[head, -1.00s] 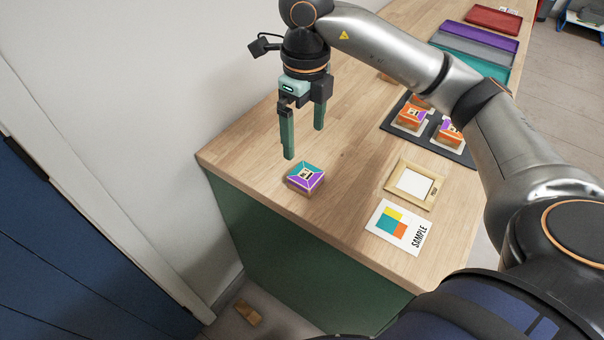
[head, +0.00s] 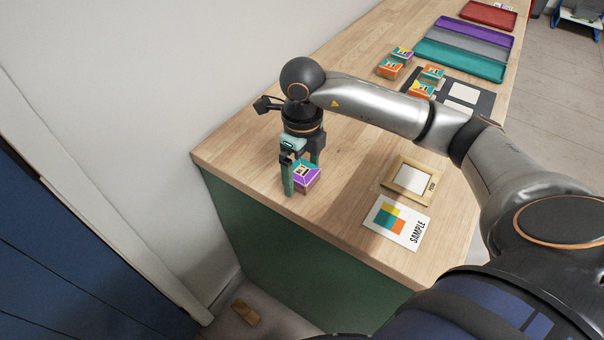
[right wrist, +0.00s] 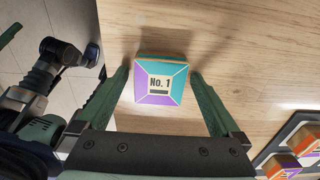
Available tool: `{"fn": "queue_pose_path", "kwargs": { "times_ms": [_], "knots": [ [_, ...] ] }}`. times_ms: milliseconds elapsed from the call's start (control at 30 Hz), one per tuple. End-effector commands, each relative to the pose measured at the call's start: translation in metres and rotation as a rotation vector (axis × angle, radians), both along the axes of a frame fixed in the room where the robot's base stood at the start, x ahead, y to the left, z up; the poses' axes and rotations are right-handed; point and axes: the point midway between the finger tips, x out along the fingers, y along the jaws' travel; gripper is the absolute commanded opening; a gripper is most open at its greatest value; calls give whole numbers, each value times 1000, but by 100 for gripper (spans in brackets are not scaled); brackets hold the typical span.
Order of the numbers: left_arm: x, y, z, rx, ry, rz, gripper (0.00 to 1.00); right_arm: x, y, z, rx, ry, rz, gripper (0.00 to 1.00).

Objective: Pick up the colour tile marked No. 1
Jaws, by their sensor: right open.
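The colour tile marked No. 1 (head: 306,177) is a small wooden block with a teal and purple top. It sits on the wooden counter near its left corner. My right gripper (head: 302,178) is open and lowered around the tile, with one green finger in front of it in the head view. In the right wrist view, the tile (right wrist: 161,82) lies between the two fingertips, with a gap on each side.
The wooden frame (head: 411,180) and the SAMPLE card (head: 397,222) lie to the right of the tile. Several other tiles stand farther back, some on a dark board (head: 481,108). A teal tray (head: 459,60) lies beyond. The counter's front edge is close to the tile.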

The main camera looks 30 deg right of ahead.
Motion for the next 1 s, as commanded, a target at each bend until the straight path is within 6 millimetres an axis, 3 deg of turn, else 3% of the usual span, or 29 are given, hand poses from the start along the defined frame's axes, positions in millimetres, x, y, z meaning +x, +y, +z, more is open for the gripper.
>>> {"fn": "queue_pose_path", "kwargs": {
  "times_ms": [200, 900, 1000],
  "knots": [
    [-2, 0, -1, 1, 3, 0, 100, 0, 0, 0, 0, 0, 1, 98],
    [-2, 0, -2, 1, 5, 0, 100, 0, 0, 0, 1, 0, 1, 19],
    [-2, 0, -2, 1, 5, 0, 100, 0, 0, 0, 1, -1, 1, 15]
  ]
}}
